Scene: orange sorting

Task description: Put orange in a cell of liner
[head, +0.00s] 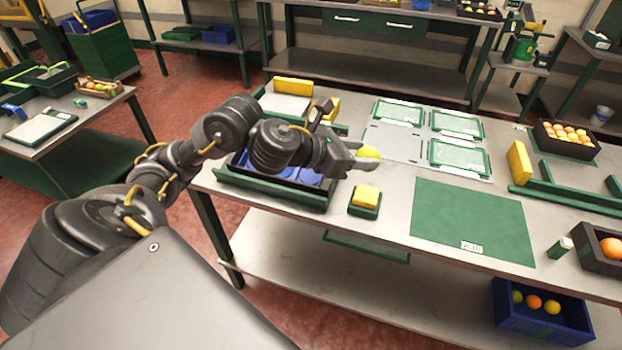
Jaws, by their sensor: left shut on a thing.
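My left gripper (362,158) is shut on a round, yellow-looking orange (369,153), whose far side shows past the fingers. It is above the table, to the right of a green-edged crate (270,190) on the table's left part. Blue liner cells (311,176) show inside this crate. My left arm crosses over the crate and hides much of the liner, so I cannot tell whether any cell holds fruit. My right gripper is not in view.
A yellow block on a green base (366,195) stands just right of the crate. A green mat (472,217) lies bare on the table. Green-framed panels (458,155) lie behind it. A dark crate of oranges (542,137) stands at the right. A blue bin (540,325) sits on the lower shelf.

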